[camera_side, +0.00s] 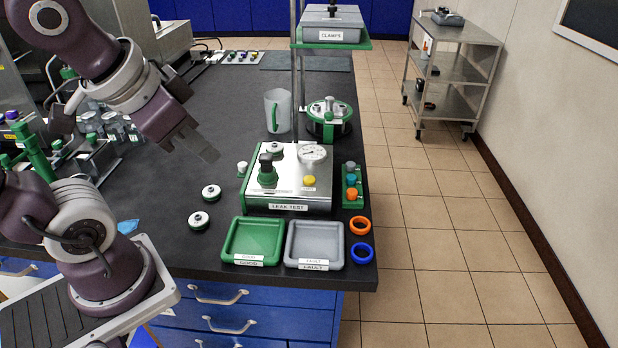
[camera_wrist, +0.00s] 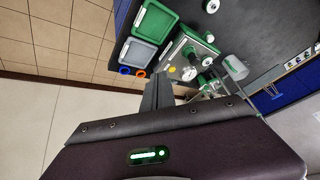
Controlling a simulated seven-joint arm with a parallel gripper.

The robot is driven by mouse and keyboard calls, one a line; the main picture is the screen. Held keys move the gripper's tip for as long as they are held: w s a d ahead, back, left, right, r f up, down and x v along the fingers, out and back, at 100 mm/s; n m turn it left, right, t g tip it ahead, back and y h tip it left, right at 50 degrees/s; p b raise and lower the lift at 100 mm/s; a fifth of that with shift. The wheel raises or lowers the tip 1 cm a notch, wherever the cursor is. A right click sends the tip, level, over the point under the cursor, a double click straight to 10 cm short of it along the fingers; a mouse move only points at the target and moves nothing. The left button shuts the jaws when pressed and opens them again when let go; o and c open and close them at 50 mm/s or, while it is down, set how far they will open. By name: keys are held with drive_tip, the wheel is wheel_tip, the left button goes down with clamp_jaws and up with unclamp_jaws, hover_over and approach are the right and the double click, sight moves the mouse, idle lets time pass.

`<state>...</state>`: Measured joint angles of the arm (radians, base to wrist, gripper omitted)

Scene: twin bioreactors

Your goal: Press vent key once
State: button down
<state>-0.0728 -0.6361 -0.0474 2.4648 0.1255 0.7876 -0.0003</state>
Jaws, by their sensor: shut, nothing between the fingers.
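The leak test box (camera_side: 288,190) is a metal unit with a green base on the dark bench. A round yellow key (camera_side: 309,181) sits on its top panel, below a dial gauge (camera_side: 312,153). The small label by the key is too small to read, so I cannot tell if it is the vent key. A black-topped green knob (camera_side: 267,170) stands to its left. My gripper (camera_side: 209,154) is shut and empty, in the air left of the box and apart from it. In the wrist view, the fingers (camera_wrist: 158,92) point toward the box (camera_wrist: 178,52).
A green tray (camera_side: 224,241) and a grey tray (camera_side: 343,244) lie in front of the box. Orange (camera_side: 360,226) and blue (camera_side: 362,253) rings lie at the right edge. A jug (camera_side: 284,112) and a round green-trimmed vessel (camera_side: 345,110) stand behind. Two small round parts (camera_side: 211,192) lie left.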

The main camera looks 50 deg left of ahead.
drive_tip(key=w+a+m+y, duration=0.2)
drive_tip(key=w+a, duration=0.3)
drive_tip(key=w, duration=0.2)
drive_tip(key=m+t+h, duration=0.3)
drive_tip(key=m+h, duration=0.2)
drive_tip(key=m, duration=0.3)
hover_over(305, 180)
wheel_tip(305, 180, down, 10)
drive_tip(key=shift+w, duration=0.1)
drive_tip(key=shift+f, duration=4.35)
drive_tip(key=shift+f, duration=0.4)
